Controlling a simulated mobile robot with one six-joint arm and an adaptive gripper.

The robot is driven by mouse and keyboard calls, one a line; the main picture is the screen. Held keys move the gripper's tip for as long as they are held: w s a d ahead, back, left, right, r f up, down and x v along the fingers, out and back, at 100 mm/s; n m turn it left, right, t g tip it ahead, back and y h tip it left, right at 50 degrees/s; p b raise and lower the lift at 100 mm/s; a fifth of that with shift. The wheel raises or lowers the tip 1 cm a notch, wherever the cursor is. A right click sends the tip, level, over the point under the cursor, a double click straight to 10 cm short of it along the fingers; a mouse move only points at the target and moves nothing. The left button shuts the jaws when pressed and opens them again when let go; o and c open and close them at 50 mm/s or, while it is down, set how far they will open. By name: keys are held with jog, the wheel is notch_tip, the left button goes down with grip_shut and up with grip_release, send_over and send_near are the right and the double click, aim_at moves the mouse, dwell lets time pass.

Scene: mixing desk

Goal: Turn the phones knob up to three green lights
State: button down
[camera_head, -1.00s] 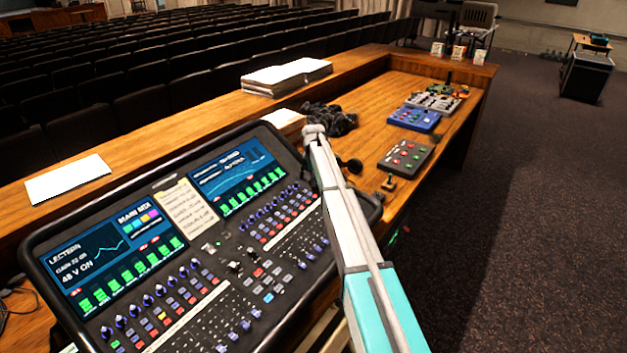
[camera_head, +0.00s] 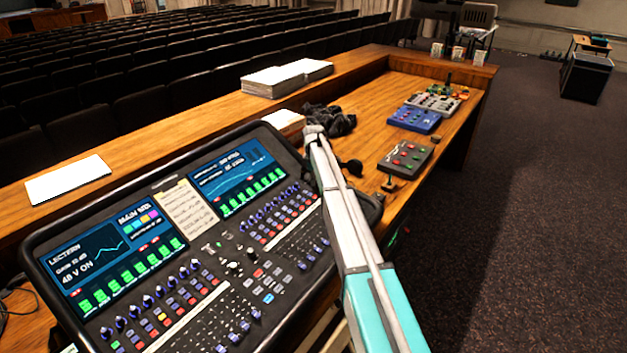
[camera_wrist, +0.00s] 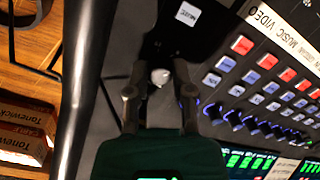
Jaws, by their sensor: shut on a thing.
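In the wrist view, a small pale rounded knob (camera_wrist: 160,77) stands on a black part of the mixing desk. It lies between the two dark fingers of my gripper (camera_wrist: 160,85), which are shut on it. A white label (camera_wrist: 187,13) sits beyond the knob; its lettering is too small to read surely. No row of phones lights can be made out there. In the head view, the mixing desk (camera_head: 222,238) stands on the wooden counter, and my arm reaches over its right side. My gripper and the knob do not show clearly in the head view.
In the wrist view, button rows (camera_wrist: 268,61) and blue-lit knobs (camera_wrist: 235,118) lie right of my gripper. Small boxes (camera_wrist: 25,130) lie at left. In the head view, a dark cable heap (camera_head: 335,118) and several control boxes (camera_head: 407,158) lie beyond the desk.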

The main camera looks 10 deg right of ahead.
jog(key=m, duration=0.5)
jog(key=shift+y, duration=0.3)
jog(key=m, duration=0.5)
jog(key=shift+m, duration=0.3)
jog(key=c, duration=0.5)
grip_release()
jog(key=shift+n, duration=0.4)
